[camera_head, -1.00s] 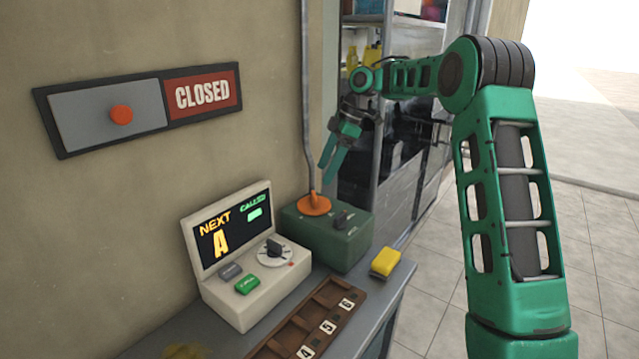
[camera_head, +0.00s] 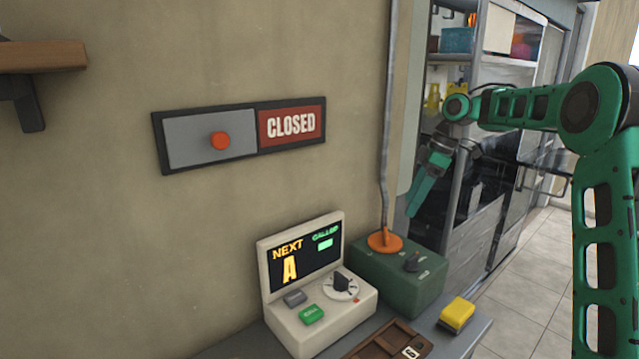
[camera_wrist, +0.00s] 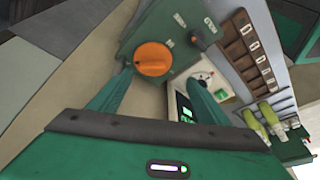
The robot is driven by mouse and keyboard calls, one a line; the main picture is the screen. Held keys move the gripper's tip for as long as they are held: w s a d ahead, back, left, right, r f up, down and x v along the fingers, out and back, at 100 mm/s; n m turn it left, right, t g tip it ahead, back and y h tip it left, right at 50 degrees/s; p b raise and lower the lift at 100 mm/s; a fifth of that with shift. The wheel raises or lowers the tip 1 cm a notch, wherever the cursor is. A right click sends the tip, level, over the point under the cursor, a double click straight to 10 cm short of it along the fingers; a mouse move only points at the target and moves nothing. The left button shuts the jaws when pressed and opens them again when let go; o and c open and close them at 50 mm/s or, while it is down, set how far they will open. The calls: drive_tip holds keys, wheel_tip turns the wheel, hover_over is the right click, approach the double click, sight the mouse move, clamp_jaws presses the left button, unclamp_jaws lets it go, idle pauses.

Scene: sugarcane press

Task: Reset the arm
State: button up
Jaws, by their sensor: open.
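My green arm stands at the right of the head view, bent over at the elbow. My gripper (camera_head: 421,195) hangs at its end, pointing down, in front of the shelving and above the green box (camera_head: 400,280). In the wrist view my gripper (camera_wrist: 153,98) shows two green fingers spread apart with nothing between them. The green box with its orange knob (camera_wrist: 153,58) lies beyond the fingertips. The gripper touches nothing that I can see.
A white console (camera_head: 318,310) with a "NEXT A" screen stands on the counter left of the green box. A yellow block (camera_head: 456,313) and a brown slotted tray (camera_head: 390,343) are near. A CLOSED sign (camera_head: 290,124) hangs on the wall. Shelving (camera_head: 490,190) stands behind my gripper.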

drive_tip(key=s+d+m+h, duration=0.1)
drive_tip(key=s+d+m, duration=0.25)
drive_tip(key=s, duration=0.45)
drive_tip(key=s+d+m+h, duration=0.1)
drive_tip(key=s+d+m, duration=0.1)
drive_tip(key=s+m, duration=0.45)
drive_tip(key=s+d+m+h, duration=0.1)
drive_tip(key=s+d+m, duration=0.15)
drive_tip(key=s, duration=0.75)
drive_tip(key=s+d+f+m, duration=0.1)
drive_tip(key=s+f+m, duration=0.3)
drive_tip(key=s, duration=0.7)
drive_tip(key=s+d+f+m, duration=0.2)
drive_tip(key=s+f+m, duration=0.2)
drive_tip(key=s, duration=0.8)
drive_tip(key=shift+d+f+g+h, duration=0.2)
drive_tip(key=shift+f+g+h, duration=0.2)
drive_tip(key=shift+f, duration=0.1)
drive_tip(key=shift+w, duration=0.1)
drive_tip(key=shift+w+f, duration=0.25)
drive_tip(key=shift+w, duration=0.35)
drive_tip(key=shift+c, duration=0.6)
